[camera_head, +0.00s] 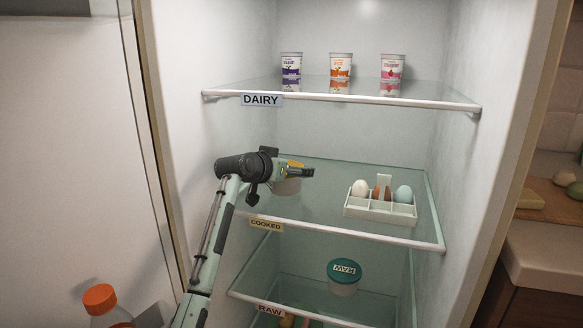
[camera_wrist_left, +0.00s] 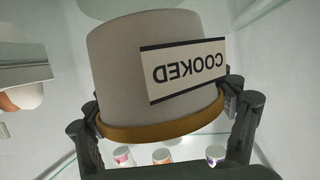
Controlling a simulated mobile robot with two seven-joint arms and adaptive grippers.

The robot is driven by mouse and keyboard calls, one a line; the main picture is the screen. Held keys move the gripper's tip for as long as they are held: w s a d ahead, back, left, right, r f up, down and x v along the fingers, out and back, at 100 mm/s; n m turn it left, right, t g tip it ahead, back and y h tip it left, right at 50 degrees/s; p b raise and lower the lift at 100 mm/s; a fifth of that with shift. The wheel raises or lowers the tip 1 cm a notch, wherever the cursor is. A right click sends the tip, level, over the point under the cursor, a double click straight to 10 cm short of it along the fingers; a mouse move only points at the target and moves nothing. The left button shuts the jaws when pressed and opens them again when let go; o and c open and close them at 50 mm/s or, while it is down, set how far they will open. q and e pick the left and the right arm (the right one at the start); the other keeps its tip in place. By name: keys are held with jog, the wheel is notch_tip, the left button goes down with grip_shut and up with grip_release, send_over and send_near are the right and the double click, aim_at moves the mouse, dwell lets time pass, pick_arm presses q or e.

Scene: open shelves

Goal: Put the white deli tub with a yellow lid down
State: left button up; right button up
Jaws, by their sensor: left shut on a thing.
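The white deli tub (camera_head: 287,187) shows in the head view at the COOKED shelf (camera_head: 335,222), towards its left side, partly hidden behind my left gripper (camera_head: 300,172). In the left wrist view the tub (camera_wrist_left: 115,60) appears upside down, with its yellow lid (camera_wrist_left: 165,127) and a COOKED label (camera_wrist_left: 184,69). My left gripper is shut on the tub, a finger on each side near the lid. I cannot tell whether the tub's base touches the glass. My right gripper is not in view.
An egg holder (camera_head: 380,212) with eggs stands on the same shelf to the right, with clear glass between. Several yogurt cups (camera_head: 340,66) stand on the DAIRY shelf (camera_head: 345,97) above. A teal-lidded RAW tub (camera_head: 344,277) is below. The fridge wall (camera_head: 190,110) is at left.

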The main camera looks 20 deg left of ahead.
aim_at(292, 185)
pick_arm(q)
jog(key=shift+f, duration=0.4)
dwell(0.5)
jog(key=o, duration=1.6)
jog(key=shift+f, duration=0.1)
jog(key=shift+f, duration=0.1)
jog(key=shift+s, duration=0.1)
jog(key=v, duration=0.7)
jog(key=shift+s, duration=0.15)
